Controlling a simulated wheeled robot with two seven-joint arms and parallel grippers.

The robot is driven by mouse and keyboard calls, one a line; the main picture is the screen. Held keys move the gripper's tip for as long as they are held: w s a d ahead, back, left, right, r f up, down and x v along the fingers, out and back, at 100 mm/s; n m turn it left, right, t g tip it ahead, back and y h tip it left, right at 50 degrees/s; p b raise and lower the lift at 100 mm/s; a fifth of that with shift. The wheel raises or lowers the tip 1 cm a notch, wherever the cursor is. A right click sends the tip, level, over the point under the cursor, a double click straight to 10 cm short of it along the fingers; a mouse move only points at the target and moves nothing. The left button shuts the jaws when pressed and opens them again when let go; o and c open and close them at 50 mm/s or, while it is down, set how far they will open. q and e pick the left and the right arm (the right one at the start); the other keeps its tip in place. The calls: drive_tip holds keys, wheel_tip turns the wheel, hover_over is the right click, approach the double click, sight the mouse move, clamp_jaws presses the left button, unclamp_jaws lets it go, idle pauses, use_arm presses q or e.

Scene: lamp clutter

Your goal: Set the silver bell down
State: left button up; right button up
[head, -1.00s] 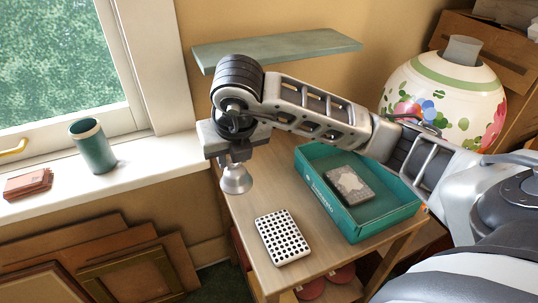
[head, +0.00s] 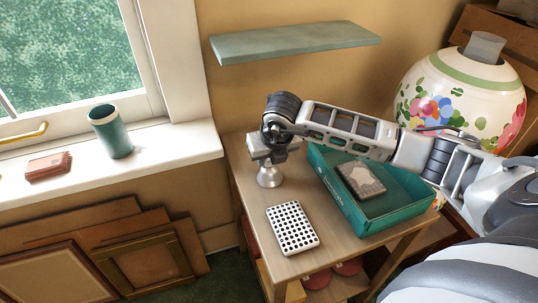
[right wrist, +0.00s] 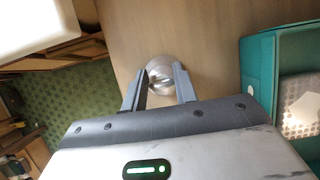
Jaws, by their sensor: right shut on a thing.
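The silver bell (head: 269,177) is upright at the left back of the small wooden table (head: 248,205). Its wide rim is at or very near the tabletop; I cannot tell for sure whether it touches. My right gripper (head: 270,161) points down from above and is shut on the bell's top. In the right wrist view the bell (right wrist: 160,72) shows between the two fingertips (right wrist: 162,80), over the wood. My left gripper is not in view.
A white perforated block (head: 292,228) lies in front of the bell. A teal tray (head: 372,222) holding a grey patterned box (head: 360,180) stands to the right, under my arm. A green shelf (head: 295,43) juts from the wall above. The table's left edge is close to the bell.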

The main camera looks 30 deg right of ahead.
drive_tip(key=o, duration=1.1)
drive_tip(key=shift+r, duration=0.1)
drive_tip(key=v, duration=1.2)
drive_tip(key=shift+s, duration=0.1)
